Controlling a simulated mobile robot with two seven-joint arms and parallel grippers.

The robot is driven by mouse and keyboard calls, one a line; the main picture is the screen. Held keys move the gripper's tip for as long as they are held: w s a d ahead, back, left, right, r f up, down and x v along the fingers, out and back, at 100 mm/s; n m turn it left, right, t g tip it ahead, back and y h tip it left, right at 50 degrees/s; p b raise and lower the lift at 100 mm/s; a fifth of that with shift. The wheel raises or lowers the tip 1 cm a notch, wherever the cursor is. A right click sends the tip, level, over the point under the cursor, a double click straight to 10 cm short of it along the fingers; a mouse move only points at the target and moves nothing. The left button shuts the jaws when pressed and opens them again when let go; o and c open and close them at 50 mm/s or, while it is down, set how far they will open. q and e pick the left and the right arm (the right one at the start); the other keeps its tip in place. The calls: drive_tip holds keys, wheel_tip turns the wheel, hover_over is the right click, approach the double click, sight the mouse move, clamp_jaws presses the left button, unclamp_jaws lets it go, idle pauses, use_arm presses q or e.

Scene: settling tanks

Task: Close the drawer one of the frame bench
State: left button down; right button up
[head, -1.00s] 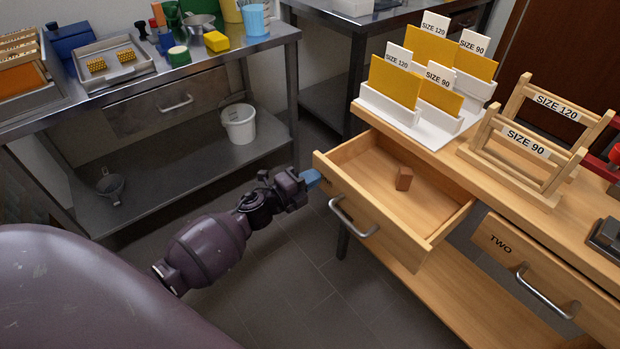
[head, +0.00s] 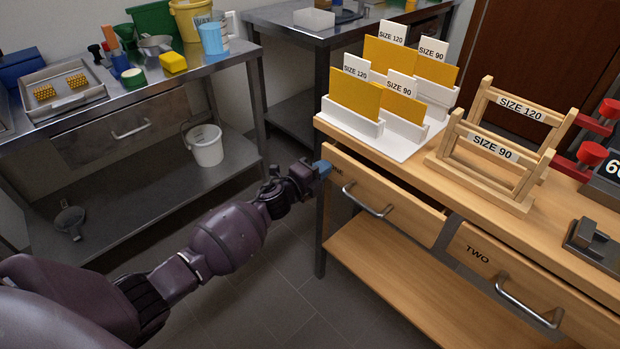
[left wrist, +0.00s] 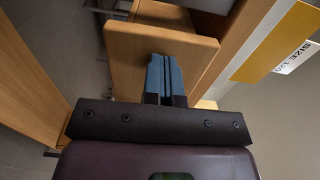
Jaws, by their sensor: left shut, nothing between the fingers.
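Drawer one (head: 400,208) of the wooden frame bench (head: 420,172) has its front just under the bench top in the head view, and its inside is hidden there. Its metal handle (head: 366,202) is free. My left gripper (head: 322,168) is shut and empty, with blue fingertips at the left end of the drawer front. In the left wrist view the shut fingers (left wrist: 166,76) are against or very near the drawer front (left wrist: 128,55). A short stretch of drawer seems to show behind that front, so it looks slightly out. My right gripper is not in view.
Drawer two (head: 500,270) sits to the right, with its own handle. White holders with yellow sheets (head: 355,97) and wooden racks (head: 500,150) stand on the bench top. A steel table (head: 130,110) with a bucket (head: 205,146) is at left. The floor between is clear.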

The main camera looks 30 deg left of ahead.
use_arm(q)
drive_tip(key=shift+x, duration=1.2)
drive_tip(key=shift+r, duration=0.25)
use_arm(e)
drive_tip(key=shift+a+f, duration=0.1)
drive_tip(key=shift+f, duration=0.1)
use_arm(q)
drive_tip(key=shift+w+r, duration=0.1)
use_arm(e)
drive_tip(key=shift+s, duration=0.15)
